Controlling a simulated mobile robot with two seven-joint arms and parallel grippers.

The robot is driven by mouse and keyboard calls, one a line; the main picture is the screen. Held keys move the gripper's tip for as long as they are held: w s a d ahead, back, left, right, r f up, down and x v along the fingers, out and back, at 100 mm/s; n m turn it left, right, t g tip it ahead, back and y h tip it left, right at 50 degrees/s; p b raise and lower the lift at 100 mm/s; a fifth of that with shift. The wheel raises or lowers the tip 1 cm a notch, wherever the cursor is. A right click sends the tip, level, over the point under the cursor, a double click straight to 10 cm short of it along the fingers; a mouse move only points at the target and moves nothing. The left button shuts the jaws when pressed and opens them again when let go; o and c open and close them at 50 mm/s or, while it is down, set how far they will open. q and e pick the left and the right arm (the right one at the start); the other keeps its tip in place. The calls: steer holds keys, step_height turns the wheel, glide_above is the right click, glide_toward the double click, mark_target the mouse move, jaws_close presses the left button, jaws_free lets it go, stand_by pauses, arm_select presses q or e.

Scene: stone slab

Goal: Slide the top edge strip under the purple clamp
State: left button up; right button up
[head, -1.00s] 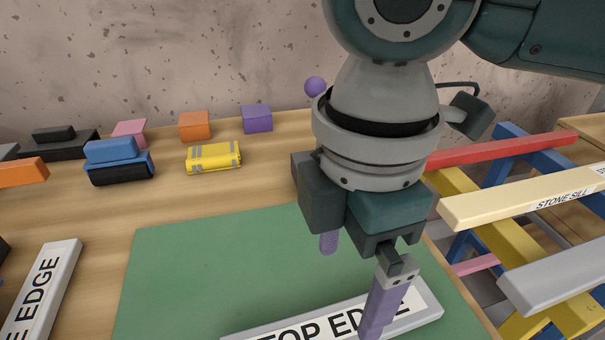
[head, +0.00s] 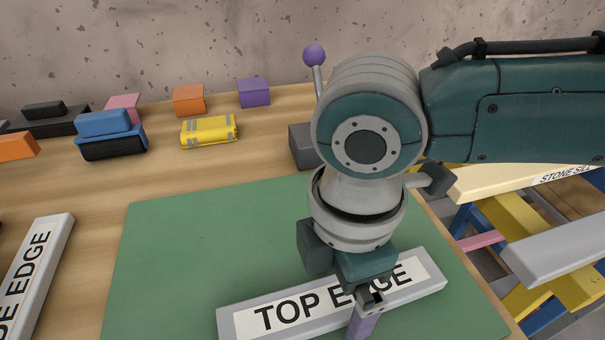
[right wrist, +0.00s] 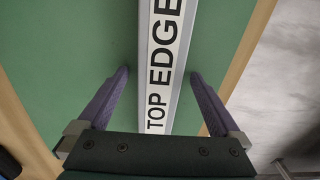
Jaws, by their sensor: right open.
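The top edge strip (head: 290,311) is a grey bar with a white "TOP EDGE" label, lying on the green mat. In the right wrist view the strip (right wrist: 166,62) runs between the two purple fingers of my right gripper (right wrist: 158,76). The fingers are apart, one on each side, with a gap to the strip. In the head view my right gripper (head: 350,300) is low over the strip's right half and hides part of its label. The purple clamp shows a purple ball (head: 313,55) on a lever and a grey block (head: 301,147); my arm hides the rest. My left gripper is out of view.
The green mat (head: 190,240) is clear left of and behind the strip. Another edge strip (head: 38,265) lies at the left. A yellow bundle (head: 209,131) and several coloured blocks stand at the back. A rack with a stone sill (head: 480,184) is at the right.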

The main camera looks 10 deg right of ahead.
steer(key=shift+c, duration=0.2)
jaws_close()
stand_by(0.6)
